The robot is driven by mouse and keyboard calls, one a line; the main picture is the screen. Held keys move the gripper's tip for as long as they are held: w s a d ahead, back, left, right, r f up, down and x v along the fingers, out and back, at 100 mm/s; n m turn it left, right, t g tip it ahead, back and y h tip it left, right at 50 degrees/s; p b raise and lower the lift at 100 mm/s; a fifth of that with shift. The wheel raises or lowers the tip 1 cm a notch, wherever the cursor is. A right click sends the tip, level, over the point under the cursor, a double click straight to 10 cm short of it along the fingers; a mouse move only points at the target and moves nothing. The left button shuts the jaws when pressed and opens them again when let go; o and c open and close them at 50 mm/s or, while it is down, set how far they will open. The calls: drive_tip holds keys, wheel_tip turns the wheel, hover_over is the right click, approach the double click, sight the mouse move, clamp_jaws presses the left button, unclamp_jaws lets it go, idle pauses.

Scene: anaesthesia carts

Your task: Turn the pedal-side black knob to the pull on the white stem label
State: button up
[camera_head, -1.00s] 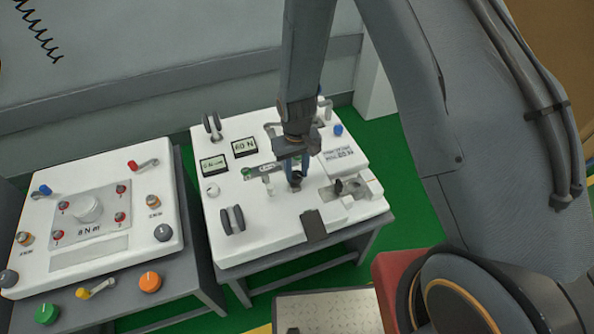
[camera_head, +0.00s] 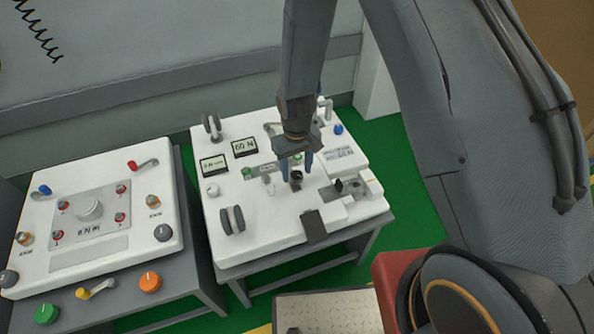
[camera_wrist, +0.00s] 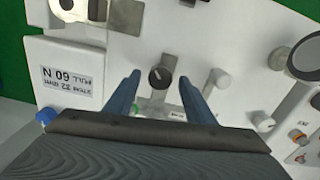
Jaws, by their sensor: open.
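The black knob (camera_head: 296,179) stands on the white top of the right cart, behind the dark pedal (camera_head: 314,226). In the wrist view the knob (camera_wrist: 160,77) has a small pale mark on its face. My gripper (camera_head: 296,168) points down over it, open, with one blue finger on each side. In the wrist view the fingertips (camera_wrist: 158,88) flank the knob with gaps on both sides; I cannot tell their exact height. The white label (camera_wrist: 72,75) reads stem 32 mm, pull 60 N, upside down there; it also shows in the head view (camera_head: 341,158).
A white post (camera_wrist: 217,80) stands close beside one finger. A metal plate with a black part (camera_head: 341,187) lies right of the knob. Two displays (camera_head: 245,147) and paired grey discs (camera_head: 232,220) are to the left. Another cart (camera_head: 90,255) stands further left.

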sight(297, 174)
wheel_tip(297, 174, up, 7)
drive_tip(key=shift+f+b, duration=0.1)
drive_tip(key=shift+b, duration=0.3)
idle(0.4)
drive_tip(key=shift+d+r, duration=0.1)
drive_tip(key=shift+r, duration=0.2)
drive_tip(key=s+d+r+m, duration=0.4)
drive_tip(key=s+d+r, duration=1)
drive_tip(key=s+r, duration=0.1)
drive_tip(key=shift+s+d+r, duration=0.2)
drive_tip(key=shift+d+r, duration=0.2)
drive_tip(key=shift+r, duration=0.3)
idle(0.8)
